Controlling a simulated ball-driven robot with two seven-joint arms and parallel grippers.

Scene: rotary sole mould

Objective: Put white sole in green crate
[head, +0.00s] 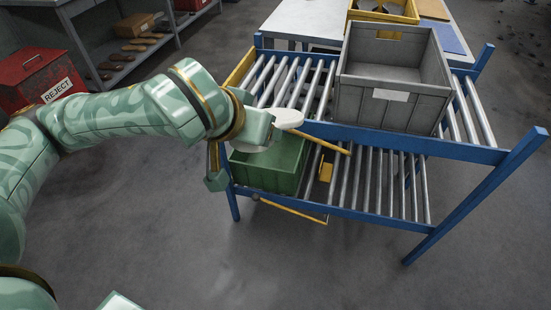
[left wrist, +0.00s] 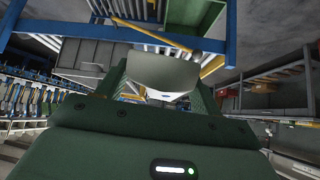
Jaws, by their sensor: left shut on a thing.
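The white sole (head: 286,117) is held level in my left gripper (head: 270,124), above the green crate. In the left wrist view the sole (left wrist: 163,72) sits between the two dark green fingers of the gripper (left wrist: 160,88), which is shut on it. The green crate (head: 268,172) stands on the lower tier of the rack, at its left end. My gripper and the sole hide part of its top. The crate (left wrist: 195,14) also shows at the top of the left wrist view. My right gripper is not in view.
A blue roller rack (head: 450,150) has two tiers; its upper front rail passes close to the sole. A grey crate (head: 385,105) stands on the upper rollers. A yellow bar (head: 333,147) juts out right of the green crate. A red reject box (head: 38,78) stands at left.

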